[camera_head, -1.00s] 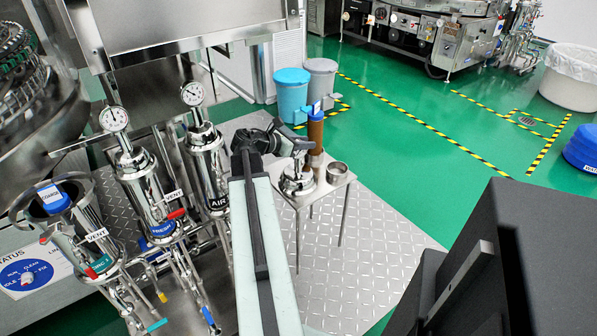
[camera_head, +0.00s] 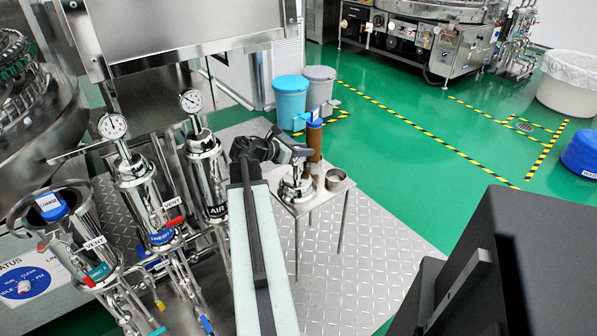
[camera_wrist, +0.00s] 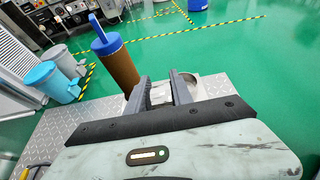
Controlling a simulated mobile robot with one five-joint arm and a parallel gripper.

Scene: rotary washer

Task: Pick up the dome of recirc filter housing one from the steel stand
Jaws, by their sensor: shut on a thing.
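The dome (camera_head: 297,189) is a shiny steel cap with a narrow neck, upright at the steel stand (camera_head: 325,191). My gripper (camera_head: 301,153) is at the top of its neck, with the jaws shut on it. I cannot tell whether its base touches the stand top. In the wrist view my gripper's two dark jaws (camera_wrist: 160,90) point away over the stand, and the dome is mostly hidden behind them and the wrist. At the far left, a filter housing (camera_head: 75,240) stands open with a blue-capped cartridge (camera_head: 51,206) in it.
A brown cartridge with a blue cap (camera_head: 314,136) stands close behind the dome, and a small steel cup (camera_head: 336,179) is to its right. Two gauge-topped housings (camera_head: 140,190) (camera_head: 206,165) stand left of my arm.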

